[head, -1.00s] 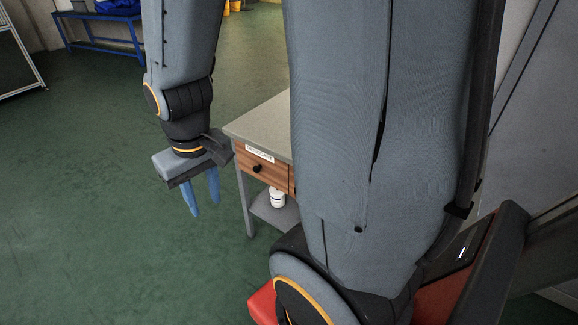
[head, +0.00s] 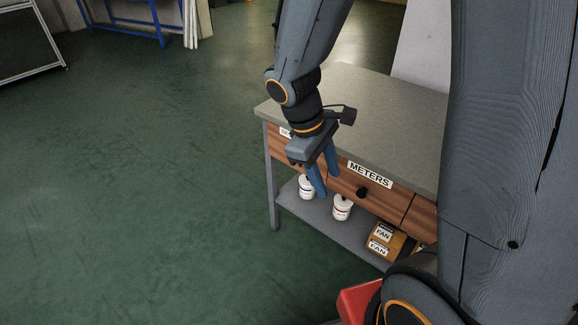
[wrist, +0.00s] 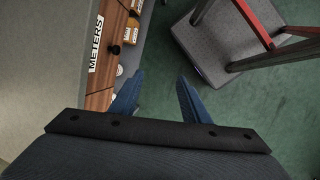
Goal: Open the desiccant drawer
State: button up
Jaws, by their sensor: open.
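The desiccant drawer (head: 280,148) is the wooden front at the bench's left end in the head view. Only the first letters of its white label show, and my gripper hides its right part and knob. It looks flush with the bench. My gripper (head: 329,184) hangs in front of the bench, with its two blue fingers apart and empty, near the join between this drawer and the METERS drawer (head: 385,187). The METERS drawer has a dark round knob (head: 362,192). In the wrist view my gripper (wrist: 160,77) is open, with the METERS label and knob to its left.
The grey bench top (head: 385,110) lies behind my arm. White tubs (head: 341,208) and FAN boxes (head: 383,240) stand on the lower shelf (head: 290,197). Green floor is clear at left. The wrist view shows a grey-topped object with red bars (wrist: 225,40).

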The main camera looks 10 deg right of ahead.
jog(key=w+a+f+n+t+h+b, duration=0.25)
jog(key=w+f+n+b, duration=0.3)
jog(key=w, duration=0.35)
jog(key=w+a+f+n+t+h+b, duration=0.25)
jog(key=w+f+n+b, duration=0.3)
jog(key=w, duration=0.35)
jog(key=w+a+f+n+t+h+b, duration=0.2)
jog(key=w+f+n+t+b, duration=0.3)
jog(key=w, duration=0.3)
jog(key=w+d+f+g, duration=0.1)
jog(key=w+d+f, duration=0.2)
jog(key=w+d, duration=0.1)
jog(key=shift+w+d+f+n+b, duration=0.2)
jog(key=shift+d+n+b, duration=0.15)
jog(key=shift+d, duration=0.4)
jog(key=shift+r, duration=0.1)
jog(key=shift+c, duration=0.4)
grip_shut()
